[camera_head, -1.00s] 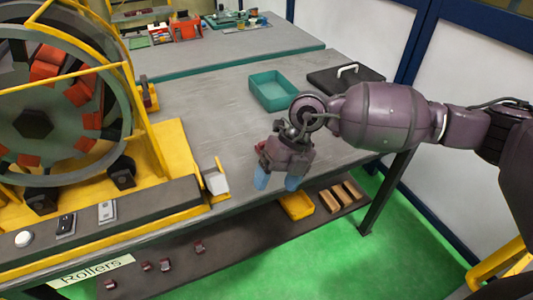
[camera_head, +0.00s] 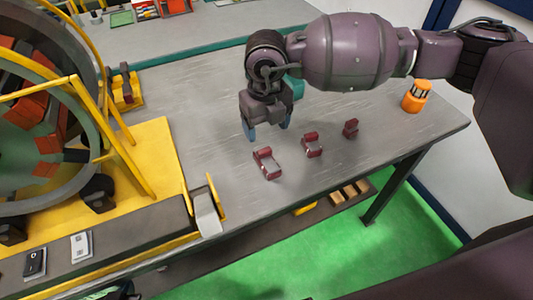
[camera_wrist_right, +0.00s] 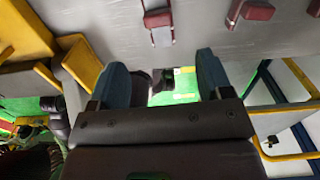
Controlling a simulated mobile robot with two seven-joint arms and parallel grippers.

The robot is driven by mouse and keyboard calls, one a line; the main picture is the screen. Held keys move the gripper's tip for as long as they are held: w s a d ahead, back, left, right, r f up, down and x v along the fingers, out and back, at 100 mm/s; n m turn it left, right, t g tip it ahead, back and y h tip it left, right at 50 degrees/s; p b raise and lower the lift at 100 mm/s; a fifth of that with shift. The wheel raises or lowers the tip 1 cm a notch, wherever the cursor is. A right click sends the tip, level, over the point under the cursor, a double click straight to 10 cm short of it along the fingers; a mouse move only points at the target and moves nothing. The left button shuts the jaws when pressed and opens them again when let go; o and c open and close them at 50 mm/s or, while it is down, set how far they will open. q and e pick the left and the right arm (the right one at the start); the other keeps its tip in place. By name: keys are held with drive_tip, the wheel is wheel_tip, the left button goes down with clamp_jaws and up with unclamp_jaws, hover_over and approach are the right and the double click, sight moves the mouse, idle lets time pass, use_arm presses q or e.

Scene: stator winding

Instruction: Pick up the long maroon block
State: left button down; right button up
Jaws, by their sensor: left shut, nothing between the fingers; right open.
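Several maroon blocks with pale grey parts lie on the grey table. The nearest maroon block (camera_head: 267,163) looks longest; a middle maroon block (camera_head: 312,145) and a small maroon block (camera_head: 350,128) lie to its right. They also show at the top of the right wrist view, one maroon block (camera_wrist_right: 157,18) just above the jaws. My right gripper (camera_head: 266,131) points down with blue fingers apart, just behind and left of the nearest block, empty. My left gripper (camera_head: 124,290) seems to show only as a dark tip at the bottom edge; most of it is hidden.
The yellow stator frame (camera_head: 150,160) stands left. A pale bracket (camera_head: 206,210) sits at the table's front edge. An orange cylinder (camera_head: 416,96) stands at the right. The table's front right is clear.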

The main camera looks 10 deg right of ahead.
sight(265, 151)
wheel_tip(265, 151, down, 5)
drive_tip(key=shift+s+r, duration=0.15)
drive_tip(key=shift+w+a+f+b, duration=0.1)
drive_tip(key=shift+w+f+b, duration=0.15)
drive_tip(key=shift+f, duration=1.15)
drive_tip(key=shift+w+f+b, duration=0.1)
drive_tip(key=shift+f+b, duration=0.15)
drive_tip(key=shift+f, duration=1.15)
drive_tip(key=c, duration=1.2)
drive_tip(key=shift+r, duration=0.15)
clamp_jaws()
drive_tip(key=shift+w, duration=0.1)
